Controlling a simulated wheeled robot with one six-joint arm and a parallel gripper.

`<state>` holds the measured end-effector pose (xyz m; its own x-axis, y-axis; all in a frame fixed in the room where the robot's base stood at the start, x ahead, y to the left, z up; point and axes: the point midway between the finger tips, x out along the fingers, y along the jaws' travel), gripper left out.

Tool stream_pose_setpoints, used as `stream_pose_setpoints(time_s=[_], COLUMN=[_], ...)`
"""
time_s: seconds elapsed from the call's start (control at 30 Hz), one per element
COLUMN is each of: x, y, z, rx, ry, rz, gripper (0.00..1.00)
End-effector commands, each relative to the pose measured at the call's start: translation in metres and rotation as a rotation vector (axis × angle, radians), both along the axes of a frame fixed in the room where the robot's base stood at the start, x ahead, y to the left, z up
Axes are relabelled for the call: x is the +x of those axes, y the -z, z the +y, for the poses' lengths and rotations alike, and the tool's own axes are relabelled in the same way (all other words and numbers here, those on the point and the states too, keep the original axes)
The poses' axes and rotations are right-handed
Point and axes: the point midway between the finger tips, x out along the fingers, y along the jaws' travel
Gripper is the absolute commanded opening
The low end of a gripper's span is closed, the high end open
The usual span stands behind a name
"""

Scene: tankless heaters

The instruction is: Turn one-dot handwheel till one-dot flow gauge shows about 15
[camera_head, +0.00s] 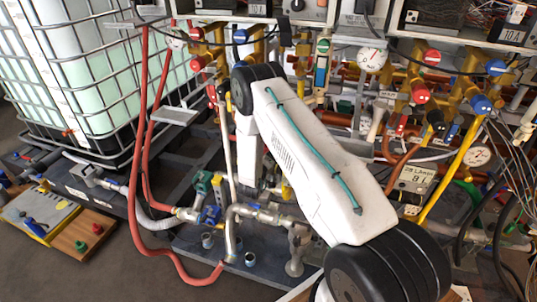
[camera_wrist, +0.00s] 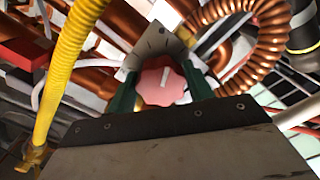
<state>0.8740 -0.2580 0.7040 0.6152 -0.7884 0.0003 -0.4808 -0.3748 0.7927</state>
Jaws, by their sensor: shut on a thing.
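In the wrist view a pale red lobed handwheel (camera_wrist: 163,86) with a white pointer line sits in front of a grey plate with dark tick marks (camera_wrist: 155,45). My gripper (camera_wrist: 161,88) has its two dark green fingers on either side of the handwheel and is shut on it. The pointer line is tilted slightly from upright. No dot mark can be made out on it. In the head view my arm hides the gripper and this handwheel. A round white gauge (camera_head: 372,60) shows at the top and another (camera_head: 477,156) at the right; their dots and readings are too small to tell.
A small box (camera_head: 411,180) has lettering like "L/min". Red and blue knobs (camera_head: 420,93) crowd the pipes at the right. A yellow corrugated pipe (camera_wrist: 70,60) and a copper coil (camera_wrist: 268,35) flank my gripper. A caged tank (camera_head: 95,80) stands at the left.

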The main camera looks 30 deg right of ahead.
Motion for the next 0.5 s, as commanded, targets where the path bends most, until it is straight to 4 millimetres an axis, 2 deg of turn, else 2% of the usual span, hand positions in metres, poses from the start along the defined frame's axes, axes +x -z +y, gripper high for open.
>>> stream_pose_setpoints(time_s=[0.5], x=[0.0001], y=[0.0039], z=[0.0026], rx=[0.303], ry=[0.0], rz=[-0.381], gripper=[0.29])
